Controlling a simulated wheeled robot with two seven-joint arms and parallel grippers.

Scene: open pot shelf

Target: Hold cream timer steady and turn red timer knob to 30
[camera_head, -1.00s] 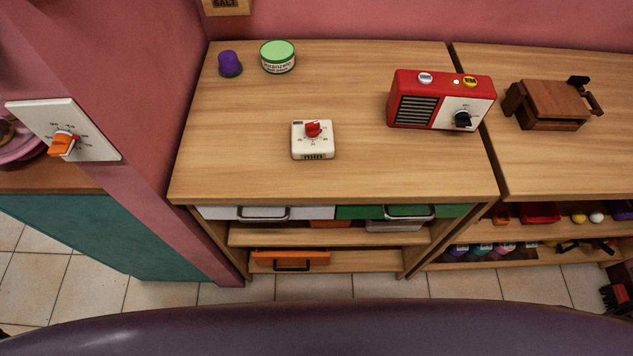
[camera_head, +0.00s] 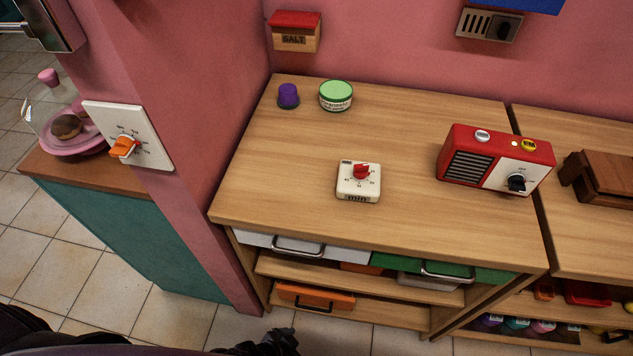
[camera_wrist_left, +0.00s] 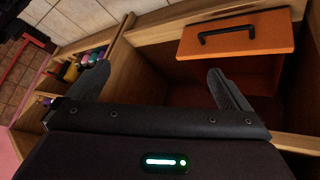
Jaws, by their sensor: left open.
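The cream timer (camera_head: 357,188) sits on the wooden cabinet top in the head view. Its red knob (camera_head: 361,172) is on its upper face; the scale is too small to read. My left gripper (camera_wrist_left: 158,76) is open and empty in the left wrist view, its two fingers apart in front of the cabinet's lower shelves. In the head view a dark part of my left arm shows at the bottom edge, well below and apart from the timer. My right gripper is out of view.
A red radio (camera_head: 495,160) stands right of the timer. A purple thimble-like cup (camera_head: 288,96) and a green-lidded jar (camera_head: 336,96) stand behind. A pink wall with an orange-knobbed switch (camera_head: 127,140) is at left. An orange drawer (camera_wrist_left: 240,45) is near my left gripper. The timer's surroundings are clear.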

